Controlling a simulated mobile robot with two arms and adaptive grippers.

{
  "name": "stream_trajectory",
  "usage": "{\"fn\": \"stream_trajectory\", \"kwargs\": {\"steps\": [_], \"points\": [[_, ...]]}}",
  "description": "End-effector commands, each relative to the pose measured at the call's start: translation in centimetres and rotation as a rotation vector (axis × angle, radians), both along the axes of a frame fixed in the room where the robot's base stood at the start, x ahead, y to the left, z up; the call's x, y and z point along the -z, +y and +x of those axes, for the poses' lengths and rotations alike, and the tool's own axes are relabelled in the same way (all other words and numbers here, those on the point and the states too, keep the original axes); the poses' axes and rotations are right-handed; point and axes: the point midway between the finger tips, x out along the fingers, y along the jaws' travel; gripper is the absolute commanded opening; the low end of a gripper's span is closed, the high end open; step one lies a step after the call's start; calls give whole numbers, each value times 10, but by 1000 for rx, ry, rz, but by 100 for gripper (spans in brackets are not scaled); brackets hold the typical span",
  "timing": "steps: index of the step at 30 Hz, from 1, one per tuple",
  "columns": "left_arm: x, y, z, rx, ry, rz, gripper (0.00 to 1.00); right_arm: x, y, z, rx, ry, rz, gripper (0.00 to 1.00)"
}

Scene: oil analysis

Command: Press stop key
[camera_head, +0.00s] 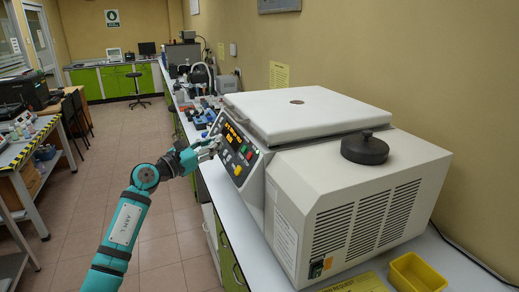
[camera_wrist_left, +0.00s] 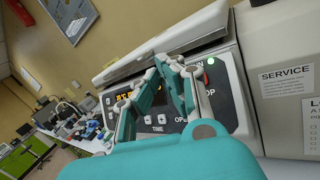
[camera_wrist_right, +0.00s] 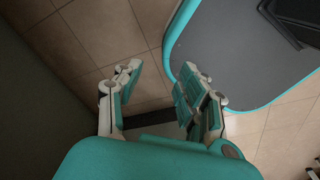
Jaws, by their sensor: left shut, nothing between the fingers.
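The centrifuge's control panel (camera_head: 240,150) is on its front face, with an orange lit display and small coloured keys. It also shows in the left wrist view (camera_wrist_left: 220,108), where "TIME" and part of a label ending in "OP" can be read. My left gripper (camera_head: 214,147) has its fingers close together, empty, just in front of the panel. In the left wrist view the fingers (camera_wrist_left: 170,66) cover part of the panel around that label, so the stop key is at least partly hidden. I cannot tell whether they touch. My right gripper (camera_wrist_right: 160,85) is open and empty above the floor.
The centrifuge has a white lid (camera_head: 305,112) and stands on a long bench against the wall. A black knob (camera_head: 365,148) sits on its top. A yellow tray (camera_head: 415,272) is at the bench's near end. The tiled floor (camera_head: 165,240) left of the bench is clear.

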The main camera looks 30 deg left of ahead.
Motion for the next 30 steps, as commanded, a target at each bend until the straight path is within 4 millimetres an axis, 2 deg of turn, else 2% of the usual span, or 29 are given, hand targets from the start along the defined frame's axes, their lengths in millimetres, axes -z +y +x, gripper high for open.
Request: {"fn": "stream_trajectory", "kwargs": {"steps": [4, 17, 30], "points": [[-7, 1, -1, -5, -8, 32, 0, -1, 0, -1, 0, 1, 0, 40], [-3, -2, 2, -4, -8, 28, 0, 0, -1, -12, 0, 18, -2, 40], [28, -34, 39, -3, -9, 25, 0, 9, 0, -7, 0, 9, -1, 40]]}}
